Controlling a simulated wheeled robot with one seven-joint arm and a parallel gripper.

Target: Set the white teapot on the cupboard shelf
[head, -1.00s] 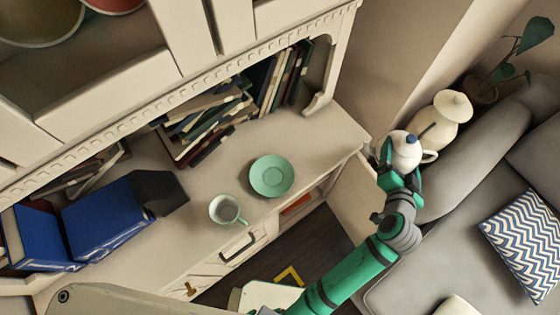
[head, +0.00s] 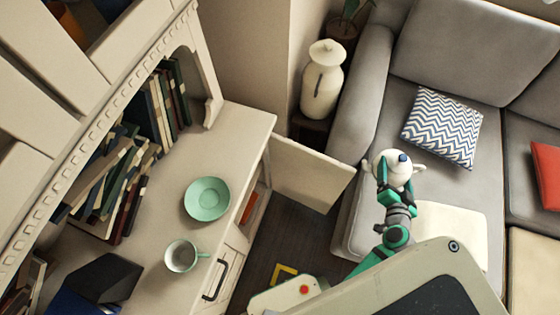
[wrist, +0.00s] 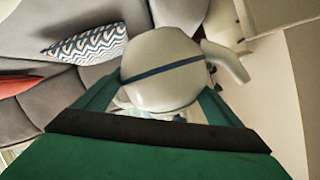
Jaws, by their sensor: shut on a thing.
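The white teapot (head: 377,160) has a dark blue knob and is held in the air in my gripper (head: 389,177), in front of the grey sofa's arm end. In the wrist view the teapot (wrist: 162,72) fills the space between my gripper's fingers (wrist: 160,100); a blue band runs around it and its spout or handle points right. My gripper is shut on the teapot. The cupboard (head: 240,130) stands at the left, with a low door hanging open; its bare top shelf surface shows near the right corner.
The open door (head: 310,172) juts out. A cream lidded jar (head: 322,85) stands by the sofa (head: 440,50).

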